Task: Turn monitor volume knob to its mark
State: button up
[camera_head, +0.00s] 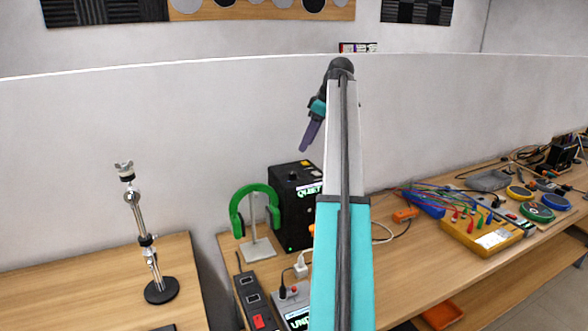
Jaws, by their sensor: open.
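A black box-shaped unit (289,222), likely the monitor, stands on the wooden bench against the wall, partly hidden behind my arm. It has white and green lettering and small dark round parts on its top. I cannot make out which part is the volume knob, nor its mark. My gripper (308,138), with purple fingers, hangs from the raised arm above and slightly right of the black unit, well apart from it. It is open and no object shows in it.
Green headphones (254,208) hang on a stand left of the unit. A power strip (255,303) and a small lettered device (292,303) lie in front. A yellow box (482,232) with cables sits right. A metal stand (147,240) occupies the left table.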

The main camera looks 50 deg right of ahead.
aim_at(293, 172)
jog(key=p+x, duration=0.3)
jog(key=x, duration=0.9)
jog(key=shift+w+f, duration=0.15)
jog(key=shift+f, duration=0.05)
jog(key=c, duration=1)
jog(key=shift+c, duration=0.2)
